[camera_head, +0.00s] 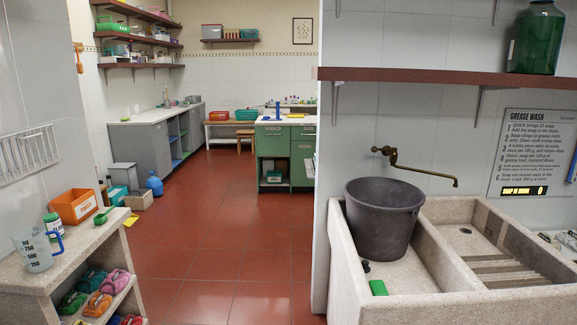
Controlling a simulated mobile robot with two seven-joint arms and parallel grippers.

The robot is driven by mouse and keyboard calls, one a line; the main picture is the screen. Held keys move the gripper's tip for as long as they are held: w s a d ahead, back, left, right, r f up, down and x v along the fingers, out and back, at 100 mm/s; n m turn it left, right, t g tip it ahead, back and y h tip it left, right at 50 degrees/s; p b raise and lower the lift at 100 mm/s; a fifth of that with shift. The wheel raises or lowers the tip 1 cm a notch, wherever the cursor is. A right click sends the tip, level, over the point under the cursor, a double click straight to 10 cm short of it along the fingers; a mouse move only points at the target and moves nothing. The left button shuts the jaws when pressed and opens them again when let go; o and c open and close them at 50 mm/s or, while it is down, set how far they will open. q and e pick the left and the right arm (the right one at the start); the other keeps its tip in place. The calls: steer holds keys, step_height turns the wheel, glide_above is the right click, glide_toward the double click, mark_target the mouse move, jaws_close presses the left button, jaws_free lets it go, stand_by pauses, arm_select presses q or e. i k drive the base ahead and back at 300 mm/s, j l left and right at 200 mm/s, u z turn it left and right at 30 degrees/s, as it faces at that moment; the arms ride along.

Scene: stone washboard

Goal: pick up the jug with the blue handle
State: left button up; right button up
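The jug (36,252) is clear, with dark measuring marks on its side. It stands upright on the stone-coloured top of a low shelf unit at the lower left. Its blue handle (56,241) is on the right side of the jug. Neither of my grippers shows in the head view.
An orange box (74,206), a white tub with a green lid (53,226) and a green scoop (102,217) share the low unit's top (97,241). Colourful shoes (97,303) fill its shelf. A stone sink (447,306) with a dark bucket (382,220) stands right. Red floor (220,230) between is clear.

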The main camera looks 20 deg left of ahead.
mark_target(32, 244)
steer(key=u, duration=2.15)
steer(key=i+l+u, duration=0.15)
steer(key=u, duration=0.3)
steer(key=i+l+u, duration=0.2)
steer(key=u, duration=0.2)
steer(key=i+l+u, duration=0.1)
steer(key=l, duration=0.2)
steer(key=i+l+u, duration=0.25)
steer(key=l, duration=0.35)
steer(key=i+l, duration=0.15)
steer(key=l, duration=0.2)
steer(key=i+l, duration=0.15)
steer(key=l, duration=0.2)
steer(key=i+l+u, duration=0.1)
steer(key=l, duration=0.25)
steer(key=i+l, duration=0.15)
steer(key=l, duration=0.2)
steer(key=i+l+u, duration=0.1)
steer(key=l, duration=0.3)
